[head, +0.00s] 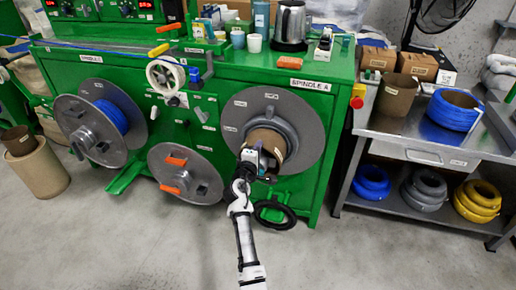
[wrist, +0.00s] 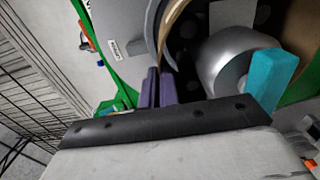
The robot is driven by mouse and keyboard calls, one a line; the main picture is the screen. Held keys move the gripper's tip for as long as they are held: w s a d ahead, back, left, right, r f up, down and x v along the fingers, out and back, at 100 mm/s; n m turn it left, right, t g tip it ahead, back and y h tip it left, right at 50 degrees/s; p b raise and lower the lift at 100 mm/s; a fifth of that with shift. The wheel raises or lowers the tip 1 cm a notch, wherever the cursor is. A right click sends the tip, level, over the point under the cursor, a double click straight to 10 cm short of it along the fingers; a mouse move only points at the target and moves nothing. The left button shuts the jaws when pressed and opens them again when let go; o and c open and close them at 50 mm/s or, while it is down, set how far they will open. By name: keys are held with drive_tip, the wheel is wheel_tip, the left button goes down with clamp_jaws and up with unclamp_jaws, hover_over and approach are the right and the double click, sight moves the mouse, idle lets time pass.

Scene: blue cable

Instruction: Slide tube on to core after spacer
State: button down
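The brown tube (head: 267,137) is at spindle A, in front of the grey flange. In the head view it sits against the grey spacer (head: 286,128). In the wrist view the tube's tan wall (wrist: 297,65) curves around the silver core (wrist: 232,63), whose rounded end shows inside. My gripper (head: 256,158) is at the tube's near end, in front of the spindle. In the wrist view my gripper (wrist: 215,84) has purple fingers at left and a teal finger at right, with a wide gap between them. Part of the tube's rim is hidden behind my gripper.
The large grey flange (head: 240,112) stands behind the tube on the green machine. The floor in front is clear.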

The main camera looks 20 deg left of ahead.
drive_tip(key=shift+w+b, duration=0.45)
drive_tip(key=shift+w, duration=0.65)
idle(0.6)
drive_tip(key=shift+w+d+r, duration=0.1)
drive_tip(key=shift+r, duration=0.05)
idle(0.7)
drive_tip(key=shift+d+f+b, duration=0.1)
drive_tip(key=shift+f+b, duration=0.45)
drive_tip(key=shift+f, duration=0.1)
drive_tip(key=c, duration=1.6)
unclamp_jaws()
drive_tip(key=shift+w+f, duration=0.1)
drive_tip(key=o, duration=0.5)
drive_tip(key=shift+s+a+f, duration=0.2)
drive_tip(key=shift+a+f, duration=0.05)
drive_tip(key=shift+f, duration=0.15)
drive_tip(key=c, duration=0.3)
drive_tip(key=shift+s+d, duration=0.1)
drive_tip(key=shift+s, duration=0.6)
